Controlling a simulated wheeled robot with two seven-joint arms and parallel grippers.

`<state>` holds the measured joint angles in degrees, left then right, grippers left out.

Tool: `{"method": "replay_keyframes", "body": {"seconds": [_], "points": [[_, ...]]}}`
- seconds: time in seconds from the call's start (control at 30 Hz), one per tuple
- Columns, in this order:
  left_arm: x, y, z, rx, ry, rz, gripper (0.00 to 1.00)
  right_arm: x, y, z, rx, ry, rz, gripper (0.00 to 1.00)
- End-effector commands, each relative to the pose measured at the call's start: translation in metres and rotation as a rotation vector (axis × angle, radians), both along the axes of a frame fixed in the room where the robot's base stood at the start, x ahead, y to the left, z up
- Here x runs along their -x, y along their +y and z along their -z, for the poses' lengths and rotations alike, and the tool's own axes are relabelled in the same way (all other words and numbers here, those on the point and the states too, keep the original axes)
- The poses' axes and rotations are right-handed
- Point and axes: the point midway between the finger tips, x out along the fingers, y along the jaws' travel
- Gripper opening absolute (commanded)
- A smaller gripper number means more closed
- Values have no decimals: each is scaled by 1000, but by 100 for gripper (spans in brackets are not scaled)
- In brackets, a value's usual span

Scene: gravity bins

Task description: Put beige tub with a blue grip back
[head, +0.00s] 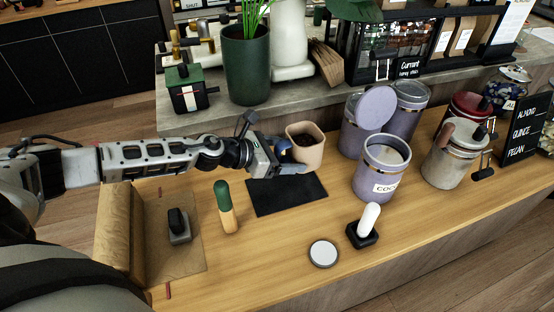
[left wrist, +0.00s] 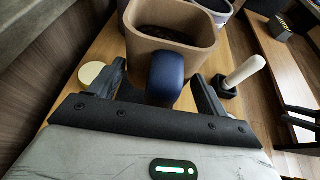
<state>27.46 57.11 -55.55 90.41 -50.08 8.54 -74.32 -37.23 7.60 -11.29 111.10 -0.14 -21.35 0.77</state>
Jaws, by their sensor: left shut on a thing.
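The beige tub (head: 307,154) stands upright at the end of my left arm, just behind the dark mat (head: 287,196) in the head view. Dark contents show inside it. My left gripper (head: 287,160) is shut on the tub's blue grip; in the left wrist view the blue grip (left wrist: 166,76) sits between the two fingers, with the tub (left wrist: 150,48) beyond it. I cannot tell whether the tub's base touches the counter.
A white-handled tool in a black holder (head: 363,236), a round white disc (head: 323,253) and a green-topped wooden handle (head: 226,207) stand in front. A potted plant (head: 246,66) is behind.

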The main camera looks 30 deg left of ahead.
Motion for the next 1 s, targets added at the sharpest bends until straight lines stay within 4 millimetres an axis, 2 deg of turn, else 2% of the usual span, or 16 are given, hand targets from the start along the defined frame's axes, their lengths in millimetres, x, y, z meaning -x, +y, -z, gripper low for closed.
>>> {"method": "replay_keyframes", "body": {"seconds": [0.03,0.2,0.73,1.0], "points": [[3,5,9,4,6,-12,37,0,0,0,0,0,0,36],[7,17,22,3,1,-28,37,0,0,0,-1,0,-1,36],[10,23,25,-5,1,-36,37,0,1,0,-1,0,-1,36],[10,23,56,-4,3,-36,37,-2,3,22,-7,-2,-5,36]]}}
